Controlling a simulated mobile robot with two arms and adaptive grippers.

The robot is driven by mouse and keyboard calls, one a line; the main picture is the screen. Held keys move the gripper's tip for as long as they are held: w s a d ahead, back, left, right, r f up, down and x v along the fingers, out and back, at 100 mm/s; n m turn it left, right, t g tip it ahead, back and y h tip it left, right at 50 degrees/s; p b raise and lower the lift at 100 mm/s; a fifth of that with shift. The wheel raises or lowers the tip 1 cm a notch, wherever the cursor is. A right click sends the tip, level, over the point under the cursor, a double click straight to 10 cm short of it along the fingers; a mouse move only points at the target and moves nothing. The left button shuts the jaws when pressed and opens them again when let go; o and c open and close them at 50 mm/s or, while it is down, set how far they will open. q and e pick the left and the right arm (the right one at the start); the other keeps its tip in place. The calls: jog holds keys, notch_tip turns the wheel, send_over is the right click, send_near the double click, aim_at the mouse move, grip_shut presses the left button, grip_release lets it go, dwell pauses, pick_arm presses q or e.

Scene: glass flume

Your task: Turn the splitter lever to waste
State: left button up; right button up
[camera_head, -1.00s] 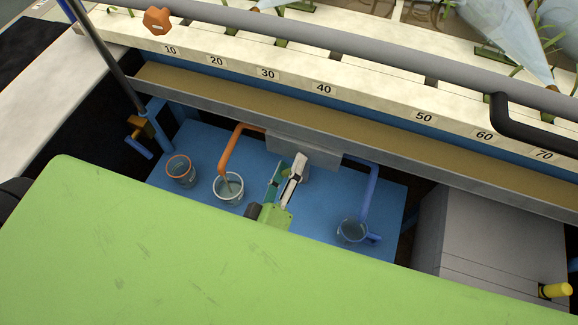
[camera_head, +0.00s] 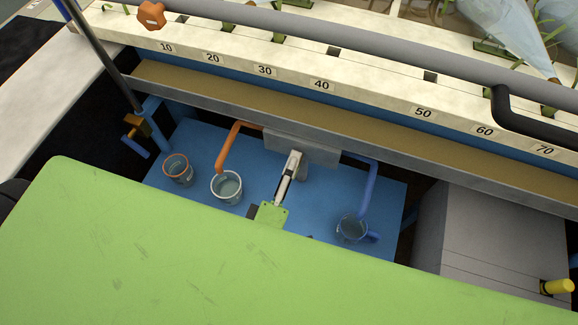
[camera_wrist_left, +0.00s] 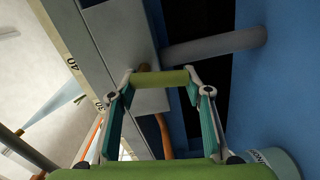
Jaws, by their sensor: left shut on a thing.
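The grey splitter box (camera_head: 302,150) sits under the flume's front edge, with an orange spout (camera_head: 227,146) on its left and a blue spout (camera_head: 370,185) on its right. My left gripper (camera_head: 294,160) is in front of the box, its green body low over the blue shelf. In the left wrist view, my left gripper (camera_wrist_left: 160,84) is shut on the olive-green lever grip (camera_wrist_left: 160,78), which lies across between its two fingertips. The grey box (camera_wrist_left: 150,101) is behind it. The lever is mostly hidden in the head view. My right gripper is not in view.
A white-rimmed beaker (camera_head: 226,188) stands below the orange spout. An orange-rimmed beaker (camera_head: 178,170) is left of it, and another beaker (camera_head: 351,229) is by the blue spout. A grey cabinet (camera_head: 490,240) stands at the right.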

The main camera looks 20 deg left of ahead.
pick_arm(q)
jog(key=shift+d+f+n, duration=0.15)
jog(key=shift+n, duration=0.65)
jog(key=o, duration=1.1)
jog(key=s, duration=1.2)
jog(key=shift+a, duration=0.2)
jog(key=shift+s, duration=0.1)
